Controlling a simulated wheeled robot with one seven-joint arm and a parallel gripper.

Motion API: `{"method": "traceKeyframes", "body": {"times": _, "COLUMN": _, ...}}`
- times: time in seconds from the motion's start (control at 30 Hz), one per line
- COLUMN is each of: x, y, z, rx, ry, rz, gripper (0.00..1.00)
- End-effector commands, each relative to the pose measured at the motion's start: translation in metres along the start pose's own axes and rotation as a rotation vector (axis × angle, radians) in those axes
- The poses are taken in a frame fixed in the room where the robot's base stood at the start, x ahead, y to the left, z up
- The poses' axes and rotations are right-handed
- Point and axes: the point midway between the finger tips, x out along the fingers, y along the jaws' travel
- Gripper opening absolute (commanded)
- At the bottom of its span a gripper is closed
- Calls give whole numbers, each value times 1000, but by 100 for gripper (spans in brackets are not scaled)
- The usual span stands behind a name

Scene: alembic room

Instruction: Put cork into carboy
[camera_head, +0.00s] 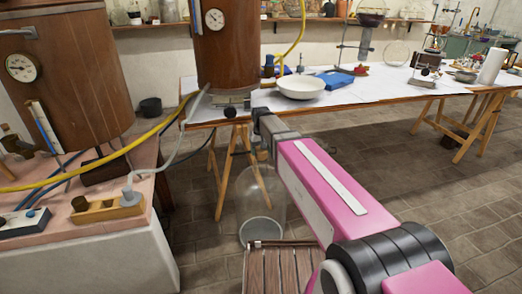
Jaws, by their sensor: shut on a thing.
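A large clear glass carboy (261,206) stands low in the middle of the view, on or just behind a slatted wooden piece. Its upper part is faint and overlaps the table trestle behind it. My gripper (259,149) is small and dark at the far end of my pink arm, pointing down above the carboy's top. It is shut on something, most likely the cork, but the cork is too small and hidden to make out. I cannot tell whether it touches the carboy's mouth.
A wooden slatted piece (280,268) lies in front. A pink-topped bench (150,222) with hoses and a wooden barrel (75,80) is at left. A long table (355,97) with a white bowl (300,86) stands behind. Tiled floor at right is clear.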

Motion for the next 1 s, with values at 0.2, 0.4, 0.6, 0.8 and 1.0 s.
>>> {"method": "traceKeyframes", "body": {"times": 0.2, "x": 0, "y": 0, "z": 0, "rx": 0, "ry": 0, "rz": 0, "gripper": 50}}
{"method": "traceKeyframes", "body": {"times": 0.4, "x": 1, "y": 0, "z": 0, "rx": 0, "ry": 0, "rz": 0, "gripper": 50}}
{"method": "traceKeyframes", "body": {"times": 0.6, "x": 3, "y": 0, "z": 0, "rx": 0, "ry": 0, "rz": 0, "gripper": 50}}
{"method": "traceKeyframes", "body": {"times": 0.8, "x": 5, "y": 0, "z": 0, "rx": 0, "ry": 0, "rz": 0, "gripper": 50}}
{"method": "traceKeyframes", "body": {"times": 1.0, "x": 7, "y": 0, "z": 0, "rx": 0, "ry": 0, "rz": 0, "gripper": 50}}
